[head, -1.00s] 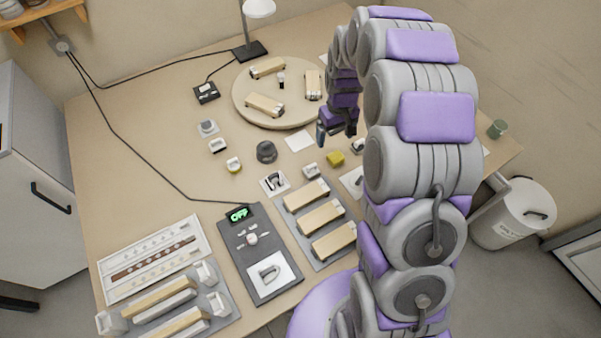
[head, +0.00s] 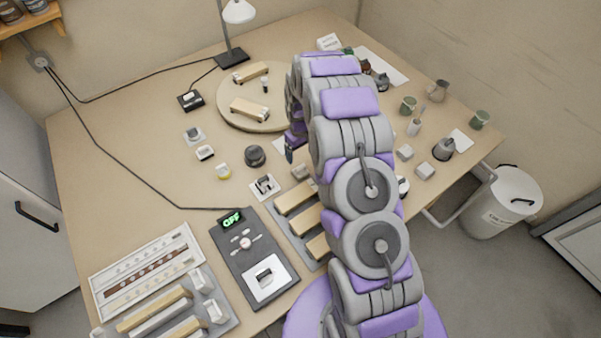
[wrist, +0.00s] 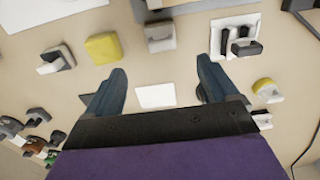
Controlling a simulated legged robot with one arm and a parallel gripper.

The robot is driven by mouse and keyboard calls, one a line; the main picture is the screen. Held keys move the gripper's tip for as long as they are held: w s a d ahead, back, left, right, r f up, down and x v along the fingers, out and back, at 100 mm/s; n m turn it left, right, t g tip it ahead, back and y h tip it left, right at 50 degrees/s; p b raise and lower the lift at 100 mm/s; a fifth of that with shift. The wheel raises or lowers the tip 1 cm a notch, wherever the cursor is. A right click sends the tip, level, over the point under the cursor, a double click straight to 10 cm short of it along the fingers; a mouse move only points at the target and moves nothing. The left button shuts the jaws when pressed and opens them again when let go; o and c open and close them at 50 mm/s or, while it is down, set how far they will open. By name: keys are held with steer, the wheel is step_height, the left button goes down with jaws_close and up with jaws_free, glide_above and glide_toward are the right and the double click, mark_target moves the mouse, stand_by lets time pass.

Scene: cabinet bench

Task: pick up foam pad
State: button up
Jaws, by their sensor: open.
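A yellow block (wrist: 103,48), which looks most like the foam pad, lies on the bench in the wrist view, above the left fingertip and apart from it. In the head view my arm hides it. My gripper (wrist: 160,85) is open and empty, its two blue-grey fingers spread above the bench. A flat white square (wrist: 155,95) shows between the fingers, below them; I cannot tell its material. In the head view my gripper (head: 289,152) hangs over the middle of the bench, partly hidden by my arm.
A pale block (wrist: 160,36) and a switch on a white plate (wrist: 237,38) lie close by. A dark round knob (head: 255,156) stands left of my gripper. A round wooden board (head: 232,112) with handles and a lamp (head: 232,55) are behind. Cups and jugs stand at right.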

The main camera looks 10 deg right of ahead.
mark_target(300, 166)
steer(key=f, duration=0.4)
steer(key=f+b, duration=0.1)
steer(key=f, duration=0.2)
steer(key=shift+a, duration=0.25)
step_height(300, 166, down, 5)
steer(key=shift+s+d+f+b, duration=0.1)
steer(key=shift+d+b, duration=0.05)
steer(key=shift+b, duration=0.45)
steer(key=shift+c, duration=0.5)
steer(key=c, duration=1)
steer(key=shift+c, duration=0.2)
